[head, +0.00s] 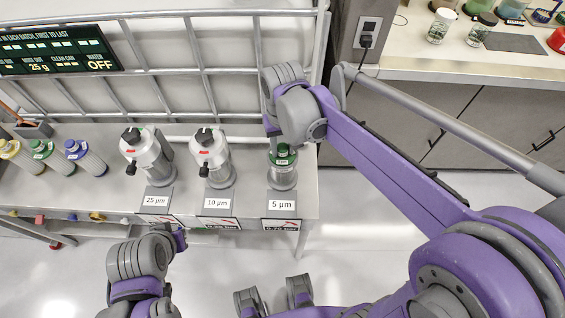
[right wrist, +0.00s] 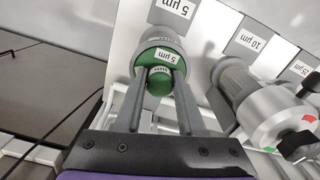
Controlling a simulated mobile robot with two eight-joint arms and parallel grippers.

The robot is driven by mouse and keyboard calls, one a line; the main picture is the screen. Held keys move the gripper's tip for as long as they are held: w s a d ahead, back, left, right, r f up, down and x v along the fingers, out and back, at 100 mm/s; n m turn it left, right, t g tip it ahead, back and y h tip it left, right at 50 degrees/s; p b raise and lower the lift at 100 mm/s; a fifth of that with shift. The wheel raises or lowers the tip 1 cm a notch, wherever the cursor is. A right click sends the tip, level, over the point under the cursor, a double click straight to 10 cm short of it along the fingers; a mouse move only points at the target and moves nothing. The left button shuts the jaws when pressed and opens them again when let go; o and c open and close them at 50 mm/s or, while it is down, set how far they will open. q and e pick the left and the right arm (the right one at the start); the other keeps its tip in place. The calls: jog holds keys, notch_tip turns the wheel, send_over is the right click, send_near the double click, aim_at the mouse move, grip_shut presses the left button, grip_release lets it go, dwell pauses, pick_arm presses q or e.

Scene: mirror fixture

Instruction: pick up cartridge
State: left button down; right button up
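A grey cartridge with a green cap (head: 283,158) stands in the 5 µm place at the bench's right end. In the right wrist view its green cap and knob (right wrist: 160,82) face the camera. My right gripper (right wrist: 159,78) reaches over it, with one finger on each side of the knob. I cannot tell whether the fingers press on it. In the head view my right wrist hides most of that gripper. My left arm is low at the left, in front of the bench; its fingers are not clearly visible.
Capped cylinders, yellow (head: 14,152), green (head: 46,153) and blue (head: 84,155), lie tilted at left. A wire rack (head: 190,72) is behind. A counter (head: 470,50) stands at right.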

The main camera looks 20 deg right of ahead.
grip_shut()
dwell(1.0)
